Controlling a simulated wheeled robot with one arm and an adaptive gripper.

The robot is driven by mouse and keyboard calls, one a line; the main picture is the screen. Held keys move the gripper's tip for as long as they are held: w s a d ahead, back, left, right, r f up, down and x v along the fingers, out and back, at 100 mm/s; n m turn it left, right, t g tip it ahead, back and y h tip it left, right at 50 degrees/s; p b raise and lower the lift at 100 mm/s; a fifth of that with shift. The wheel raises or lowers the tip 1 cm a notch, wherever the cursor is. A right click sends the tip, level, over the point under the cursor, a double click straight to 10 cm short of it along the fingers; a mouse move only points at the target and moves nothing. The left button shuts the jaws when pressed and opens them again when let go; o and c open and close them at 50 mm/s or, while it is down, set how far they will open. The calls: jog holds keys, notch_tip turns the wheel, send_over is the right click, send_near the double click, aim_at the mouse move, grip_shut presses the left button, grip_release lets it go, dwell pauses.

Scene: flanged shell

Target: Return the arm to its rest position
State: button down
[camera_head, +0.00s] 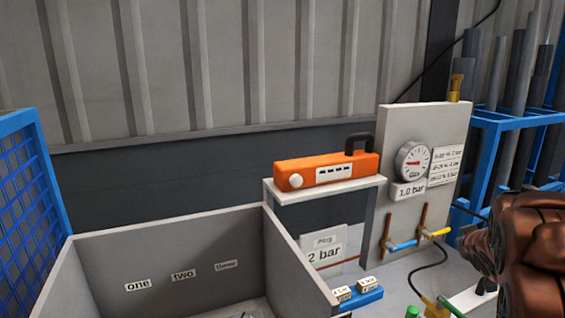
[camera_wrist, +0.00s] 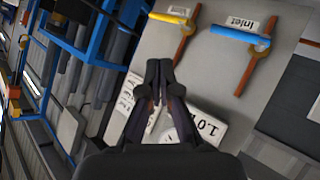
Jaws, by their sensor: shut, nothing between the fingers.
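My gripper (camera_wrist: 160,72) is seen in the wrist view, its dark fingers shut with their tips together and nothing between them. Behind the fingers is the grey panel (camera_wrist: 210,75), turned in this view. Its blue-handled inlet valve (camera_wrist: 240,35) and yellow-handled valve (camera_wrist: 172,18) are beyond the fingertips. I cannot judge the gap between the gripper and the panel. The gripper's fingers do not show in the head view.
In the head view the panel (camera_head: 388,125) carries a gauge (camera_head: 412,160). An orange device (camera_head: 327,171) sits on a white shelf (camera_head: 350,187). A grey open bin (camera_head: 95,255) stands at left, a blue pipe rack (camera_head: 490,150) at right. Small blocks lie low at centre.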

jog(key=s+a+f+g+y, duration=0.1)
jog(key=s+a+g, duration=0.3)
jog(key=s+a, duration=0.6)
jog(key=s+a+f+g+y, duration=0.2)
jog(key=s+a+g, duration=0.2)
jog(key=s+a, duration=0.6)
jog(key=s+a+f+m+g+y, duration=0.1)
jog(key=s+a+g, duration=0.4)
jog(key=s, duration=1.8)
jog(key=a+f+y, duration=0.1)
jog(key=a, duration=0.4)
jog(key=shift+f, duration=0.25)
